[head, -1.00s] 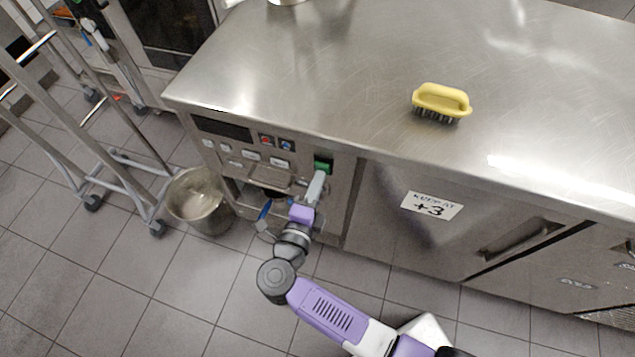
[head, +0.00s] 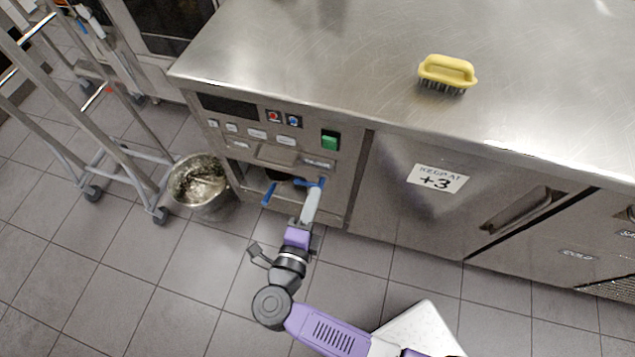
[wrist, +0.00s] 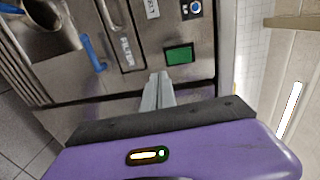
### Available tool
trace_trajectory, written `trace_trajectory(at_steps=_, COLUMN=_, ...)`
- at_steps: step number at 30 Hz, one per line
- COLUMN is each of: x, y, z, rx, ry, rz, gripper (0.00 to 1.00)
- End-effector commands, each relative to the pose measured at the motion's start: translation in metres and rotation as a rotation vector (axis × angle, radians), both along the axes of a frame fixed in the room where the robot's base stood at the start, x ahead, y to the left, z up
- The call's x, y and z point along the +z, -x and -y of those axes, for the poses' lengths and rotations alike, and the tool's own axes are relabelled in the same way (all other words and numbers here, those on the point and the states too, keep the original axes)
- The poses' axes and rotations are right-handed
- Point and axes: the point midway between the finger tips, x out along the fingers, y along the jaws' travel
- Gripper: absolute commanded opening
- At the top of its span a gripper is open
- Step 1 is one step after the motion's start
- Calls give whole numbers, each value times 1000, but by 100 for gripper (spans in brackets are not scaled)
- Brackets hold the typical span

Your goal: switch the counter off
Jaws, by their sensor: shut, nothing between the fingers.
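The steel counter (head: 330,65) has a control panel on its front left end. A green rocker switch (head: 330,140) sits at the right of that panel; it also shows in the wrist view (wrist: 179,55), unlit or dim, its tilt hard to tell. My gripper (head: 314,190) is shut and empty, below the switch and apart from it in the head view. In the wrist view the closed fingertips (wrist: 158,80) point toward the panel just below and left of the green switch.
Red (head: 274,116) and blue (head: 293,121) buttons sit left of the switch. Blue handles (head: 268,194) show by the open bay below the panel. A steel bucket (head: 200,185) and trolley stand left. A yellow brush (head: 447,72) lies on the counter.

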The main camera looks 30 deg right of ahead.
Motion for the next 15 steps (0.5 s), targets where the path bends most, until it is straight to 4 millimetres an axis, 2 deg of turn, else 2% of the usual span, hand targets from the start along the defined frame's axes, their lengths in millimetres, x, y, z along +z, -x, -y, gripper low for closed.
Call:
trace_trajectory(at_steps=6, x=-7, y=19, z=-19, rx=0, ry=0, rz=0, gripper=0)
trace_trajectory(at_steps=15, x=-7, y=24, z=-24, rx=-1, ry=0, rz=0, gripper=0)
